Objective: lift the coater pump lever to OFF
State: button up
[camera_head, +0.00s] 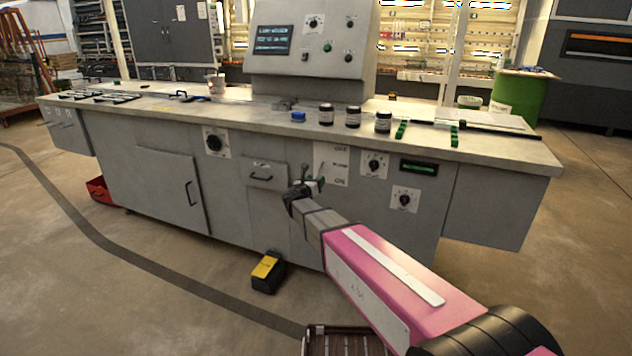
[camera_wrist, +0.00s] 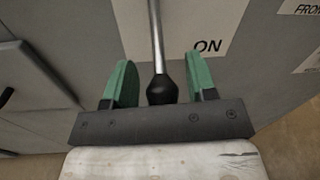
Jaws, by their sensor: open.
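The lever shows in the wrist view as a metal rod with a black knob (camera_wrist: 161,90) at its near end. My gripper (camera_wrist: 162,82) is open, with one green finger on each side of the knob. I see a gap on both sides, wider on the left, so the fingers do not appear to touch it. A white label (camera_wrist: 208,30) behind the rod reads ON. In the head view, my gripper (camera_head: 308,184) is at the cabinet front, just left of the white lever plate (camera_head: 332,165). The lever itself is mostly hidden there by my gripper.
Knob panels (camera_head: 374,164) and a green display (camera_head: 419,167) sit right of the plate. A drawer (camera_head: 263,174) is to its left. A black and yellow pedal (camera_head: 267,272) stands on the floor below. Dark jars (camera_head: 353,117) stand on the counter above.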

jog(key=shift+w+d, duration=0.2)
jog(key=shift+w, duration=0.15)
jog(key=shift+c, duration=0.4)
grip_shut()
